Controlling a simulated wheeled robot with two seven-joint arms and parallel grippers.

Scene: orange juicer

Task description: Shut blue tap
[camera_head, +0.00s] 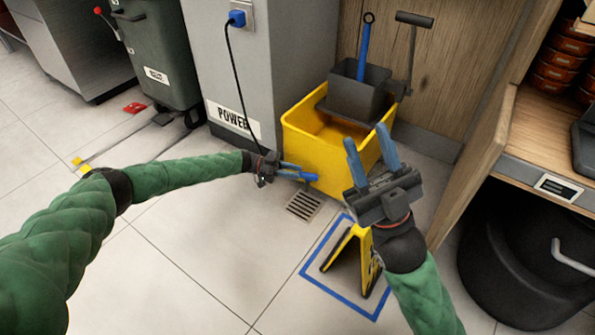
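The yellow mop bucket (318,152) stands against the wall. A small blue piece, seemingly the blue tap (309,177), shows low on its front left. My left gripper (297,170) reaches in from the left, with its blue fingertips at or very near the tap. The fingers and tap are alike in colour and overlap, so I cannot tell whether they grip it. The tap's exact turn is unclear. My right gripper (372,150) is open and empty, its fingers apart and pointing up in front of the bucket.
A floor drain (303,205) lies below the tap. A yellow floor sign (349,262) stands inside a blue taped square, under my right arm. A black cable (238,85) hangs from the socket behind my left gripper. A wooden cabinet (478,165) stands at right. The left floor is mostly clear.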

